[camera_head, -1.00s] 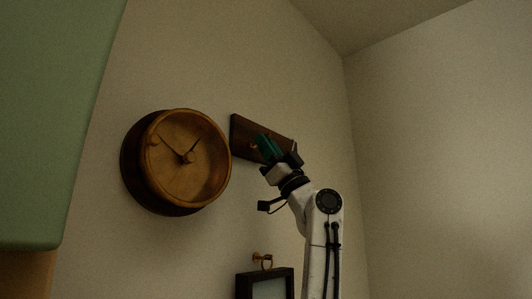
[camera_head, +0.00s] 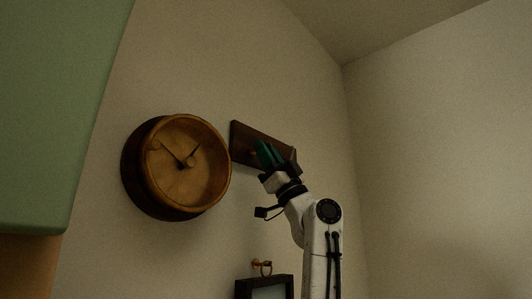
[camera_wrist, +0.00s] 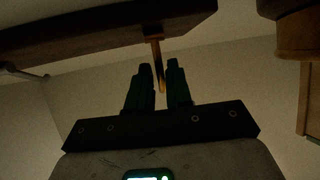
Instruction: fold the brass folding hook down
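The brass folding hook (camera_wrist: 158,65) sticks out from the edge of a dark wooden board (camera_wrist: 100,30) in the wrist view. Its tip reaches into the gap between the fingers of my gripper (camera_wrist: 161,78). The fingers are dark green and apart, with the hook between them; I cannot tell whether either touches it. In the head view the board (camera_head: 262,142) is on the wall, and my gripper (camera_head: 266,154) is in front of it, largely hiding the hook there.
A round wooden clock (camera_head: 185,160) hangs just left of the board; it also shows at the right of the wrist view (camera_wrist: 290,38). A dark frame (camera_head: 264,284) hangs below from a brass hook (camera_head: 262,264). A green panel (camera_head: 50,110) fills the left foreground.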

